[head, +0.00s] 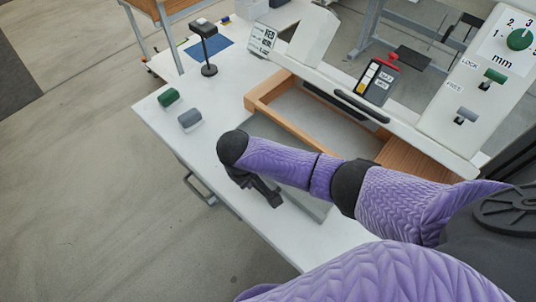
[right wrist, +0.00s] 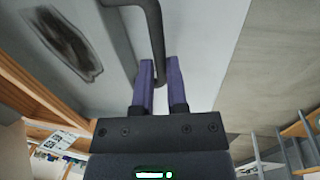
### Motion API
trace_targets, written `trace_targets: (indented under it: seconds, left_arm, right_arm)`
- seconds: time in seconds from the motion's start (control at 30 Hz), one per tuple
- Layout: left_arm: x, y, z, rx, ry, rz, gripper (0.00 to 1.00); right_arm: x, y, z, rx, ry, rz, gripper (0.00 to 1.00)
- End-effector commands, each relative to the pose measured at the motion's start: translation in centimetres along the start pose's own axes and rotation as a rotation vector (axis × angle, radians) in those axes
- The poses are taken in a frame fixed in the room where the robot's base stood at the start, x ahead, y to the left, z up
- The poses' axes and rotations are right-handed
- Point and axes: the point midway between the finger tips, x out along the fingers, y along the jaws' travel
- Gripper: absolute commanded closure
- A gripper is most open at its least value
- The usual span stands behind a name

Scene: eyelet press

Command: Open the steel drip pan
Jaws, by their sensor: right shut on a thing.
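The steel drip pan shows as a grey slab (head: 318,210) beside and under my right forearm in the head view, which hides much of it. In the right wrist view a grey surface with a dark oily stain (right wrist: 65,45), seemingly the pan's, lies close by. A dark bent bar handle (right wrist: 153,25) runs down between the purple fingers of my right gripper (right wrist: 160,78), which is shut on it. In the head view the right gripper (head: 268,192) points down over the pan; its grip is hard to see there. My left gripper is not in view.
The white press carries a dial (head: 519,39) and LOCK/FREE levers. A wooden frame (head: 262,94) lies beneath it. Green (head: 168,97) and grey (head: 190,119) cylinders and a black stand (head: 208,70) occupy the white table's left part. Open floor lies left of the table.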

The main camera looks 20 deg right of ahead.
Motion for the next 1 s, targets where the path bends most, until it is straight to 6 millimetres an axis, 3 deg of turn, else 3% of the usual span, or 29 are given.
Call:
trace_targets:
  seconds: [0.2, 0.57, 0.6, 0.77, 1.0]
  left_arm:
    - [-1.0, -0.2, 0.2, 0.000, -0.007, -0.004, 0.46]
    - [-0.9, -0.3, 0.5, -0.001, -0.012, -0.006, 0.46]
    - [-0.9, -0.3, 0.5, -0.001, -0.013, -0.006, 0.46]
    - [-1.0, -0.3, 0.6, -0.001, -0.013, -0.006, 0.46]
    - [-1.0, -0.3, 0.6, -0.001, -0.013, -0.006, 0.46]
  right_arm:
    - [-0.5, -1.9, -0.2, 0.000, 0.004, 0.000, 1.00]
    - [-0.4, -2.1, -0.2, 0.001, 0.005, 0.000, 1.00]
    - [-0.4, -2.1, -0.2, 0.001, 0.005, 0.000, 0.81]
    - [-0.4, -2.1, -0.1, 0.001, 0.003, 0.000, 0.47]
    - [-0.4, -2.1, -0.1, 0.001, 0.002, 0.001, 0.47]
